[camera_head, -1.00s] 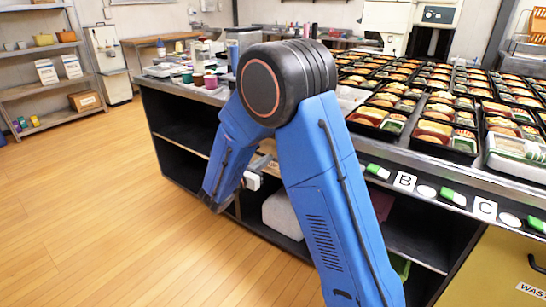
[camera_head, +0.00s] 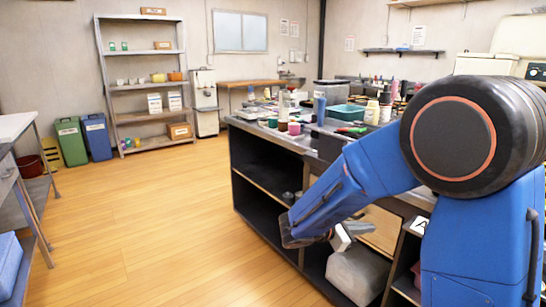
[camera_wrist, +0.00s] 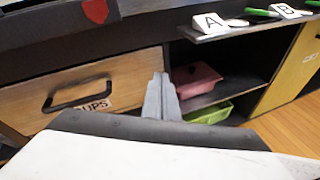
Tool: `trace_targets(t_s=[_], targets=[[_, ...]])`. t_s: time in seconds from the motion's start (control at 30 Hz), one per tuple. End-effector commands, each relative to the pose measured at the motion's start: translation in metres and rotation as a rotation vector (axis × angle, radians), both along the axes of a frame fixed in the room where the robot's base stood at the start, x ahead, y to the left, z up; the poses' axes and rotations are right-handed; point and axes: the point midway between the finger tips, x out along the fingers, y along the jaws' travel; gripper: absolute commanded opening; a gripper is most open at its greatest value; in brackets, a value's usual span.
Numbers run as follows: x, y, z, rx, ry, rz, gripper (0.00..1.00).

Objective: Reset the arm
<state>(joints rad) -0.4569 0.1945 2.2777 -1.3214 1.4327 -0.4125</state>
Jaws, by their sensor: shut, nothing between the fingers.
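My blue arm (camera_head: 480,240) with its large black joint fills the right of the head view. It bends down to the left, in front of the counter's open shelves. My gripper (camera_wrist: 161,84) shows in the wrist view with its two grey fingers together and nothing between them. In that view it stands in front of the gap between a wooden drawer (camera_wrist: 130,70) and an open shelf. In the head view the white wrist part (camera_head: 342,238) is near the counter front, and the fingers are hard to make out.
The counter (camera_head: 275,140) holds cups, bottles and a teal box (camera_head: 343,113). A pink bin (camera_wrist: 197,78) and a green bin (camera_wrist: 210,113) sit in its shelves. Wooden floor (camera_head: 160,220) is clear at left, with a shelf rack (camera_head: 143,50) behind and a side table (camera_head: 14,127) at the left edge.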

Motion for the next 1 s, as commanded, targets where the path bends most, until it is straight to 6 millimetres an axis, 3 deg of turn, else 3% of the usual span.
trace_targets(t_s=[0.2, 0.4, 0.67, 1.0], targets=[[-0.061, -0.040, 0.010, 0.221, -0.098, -0.186, 0.00], [-0.115, -0.059, 0.012, 0.423, -0.201, -0.347, 0.00], [-0.179, -0.065, 0.010, 0.686, -0.350, -0.548, 0.00], [-0.244, -0.047, 0.010, 1.031, -0.572, -0.793, 0.00]])
